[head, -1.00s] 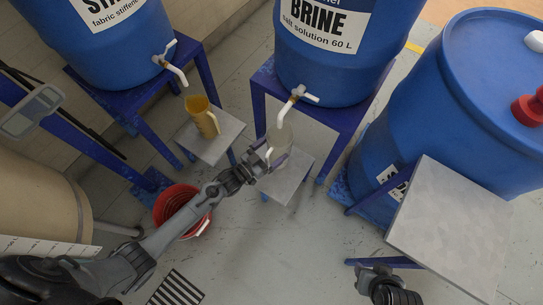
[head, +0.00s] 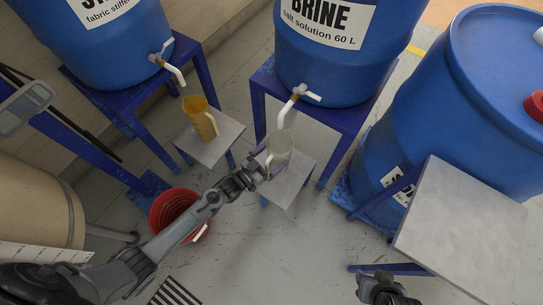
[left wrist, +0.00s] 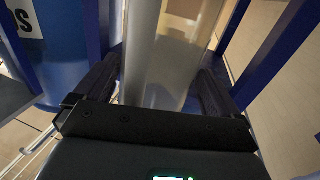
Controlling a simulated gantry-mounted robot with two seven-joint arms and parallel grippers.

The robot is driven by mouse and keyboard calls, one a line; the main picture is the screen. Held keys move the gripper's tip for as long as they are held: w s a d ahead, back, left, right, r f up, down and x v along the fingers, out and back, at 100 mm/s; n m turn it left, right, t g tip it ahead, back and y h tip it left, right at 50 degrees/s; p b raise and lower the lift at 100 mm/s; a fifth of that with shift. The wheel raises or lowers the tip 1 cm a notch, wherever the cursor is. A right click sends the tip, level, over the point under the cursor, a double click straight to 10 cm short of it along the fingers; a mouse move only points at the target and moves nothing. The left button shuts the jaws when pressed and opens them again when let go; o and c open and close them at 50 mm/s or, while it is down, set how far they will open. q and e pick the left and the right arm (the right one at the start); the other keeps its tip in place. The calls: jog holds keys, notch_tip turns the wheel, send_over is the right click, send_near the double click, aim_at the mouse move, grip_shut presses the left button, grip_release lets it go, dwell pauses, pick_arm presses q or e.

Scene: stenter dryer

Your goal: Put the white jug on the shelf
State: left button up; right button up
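The white jug (head: 280,150), pale and translucent, stands upright at the small grey shelf (head: 292,185) under the brine tap. My left gripper (head: 266,168) is at the jug's near side, by its handle. In the left wrist view the two dark fingers (left wrist: 160,85) are wide apart, with the pale handle (left wrist: 137,55) between them, nearer the left finger, and the jug body behind it. The gripper looks open around the handle; part of the jug is hidden. My right gripper (head: 384,290) is low in the head view, its fingers not clear.
The brine drum's tap (head: 298,95) hangs just above the jug. A yellow jug (head: 201,118) stands on another small grey shelf (head: 215,150). A red bucket (head: 178,212) is on the floor beside my left arm. A grey-topped blue stand (head: 460,225) is at the right.

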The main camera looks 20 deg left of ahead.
pick_arm(q)
jog(key=shift+r, duration=0.25)
jog(key=shift+s+a+p, duration=0.1)
jog(key=shift+s+p, duration=0.2)
jog(key=shift+p, duration=0.1)
jog(key=p+v, duration=0.4)
jog(key=v, duration=0.7)
jog(key=d+r+n+g+y, duration=0.1)
jog(key=d+r+g+y, duration=0.2)
jog(key=r+g+y, duration=0.15)
jog(key=s+a+r+n+g+y, duration=0.1)
jog(key=s+a+r+g+y, duration=0.1)
jog(key=s+r+g, duration=0.6)
jog(key=s+r+y, duration=0.1)
jog(key=s+r, duration=0.2)
jog(key=s, duration=0.4)
jog(key=shift+a+r+n, duration=0.2)
jog(key=shift+a+n, duration=0.1)
